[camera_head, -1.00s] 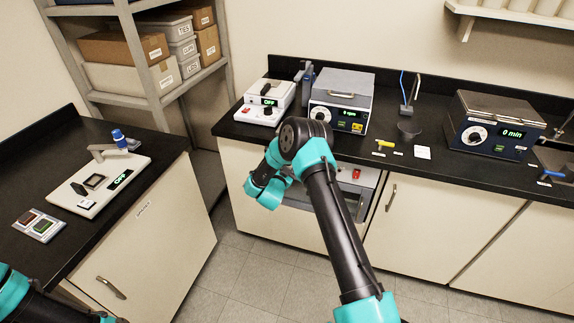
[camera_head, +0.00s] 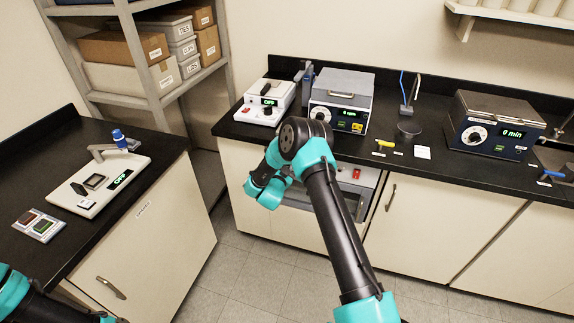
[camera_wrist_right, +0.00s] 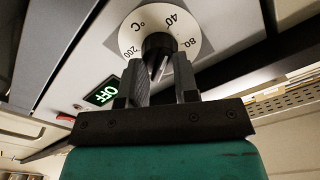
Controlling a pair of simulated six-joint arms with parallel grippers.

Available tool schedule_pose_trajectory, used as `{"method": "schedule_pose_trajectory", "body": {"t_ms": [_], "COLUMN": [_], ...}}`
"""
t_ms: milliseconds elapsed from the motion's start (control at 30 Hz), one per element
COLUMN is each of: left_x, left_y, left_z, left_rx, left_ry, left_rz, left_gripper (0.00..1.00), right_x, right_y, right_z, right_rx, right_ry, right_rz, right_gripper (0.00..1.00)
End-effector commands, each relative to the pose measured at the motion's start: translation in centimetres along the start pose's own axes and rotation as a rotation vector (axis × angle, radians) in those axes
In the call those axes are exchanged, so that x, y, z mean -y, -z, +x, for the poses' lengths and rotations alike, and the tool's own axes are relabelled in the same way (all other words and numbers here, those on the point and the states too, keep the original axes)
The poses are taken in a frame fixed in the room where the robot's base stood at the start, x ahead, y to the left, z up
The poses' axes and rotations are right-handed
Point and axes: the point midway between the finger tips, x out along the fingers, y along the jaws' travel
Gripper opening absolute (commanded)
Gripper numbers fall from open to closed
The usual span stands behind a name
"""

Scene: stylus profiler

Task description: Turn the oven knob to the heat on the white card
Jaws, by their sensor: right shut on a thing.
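The oven (camera_head: 369,181) is built in under the back bench, largely hidden behind my right arm. In the right wrist view, its dark oven knob (camera_wrist_right: 157,44) sits in a white dial (camera_wrist_right: 188,36) marked °C, with 40, 80 and 200 readable. My left gripper is outside the frames.
On the back bench stand a hotplate-like device (camera_head: 266,101), a box reading 0 rpm (camera_head: 340,97) and a blue box reading 0 min (camera_head: 495,122). The left bench holds a stylus device (camera_head: 100,182). A red switch (camera_head: 356,174) is on the oven front.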

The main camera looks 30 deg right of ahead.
Motion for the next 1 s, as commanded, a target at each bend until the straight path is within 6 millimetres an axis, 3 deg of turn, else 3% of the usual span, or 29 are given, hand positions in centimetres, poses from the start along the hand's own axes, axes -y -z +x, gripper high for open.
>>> {"method": "schedule_pose_trajectory", "body": {"t_ms": [167,1000], "left_x": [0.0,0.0], "left_y": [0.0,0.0], "left_z": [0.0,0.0], "left_rx": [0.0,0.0], "left_ry": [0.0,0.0], "left_rz": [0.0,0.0], "left_gripper": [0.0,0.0], "right_x": [0.0,0.01], "right_y": [0.0,-0.01], "right_z": [0.0,-0.02], "right_rx": [0.0,0.0], "right_ry": [0.0,0.0], "right_rz": [0.121,1.145], "right_gripper": [0.0,0.0]}}
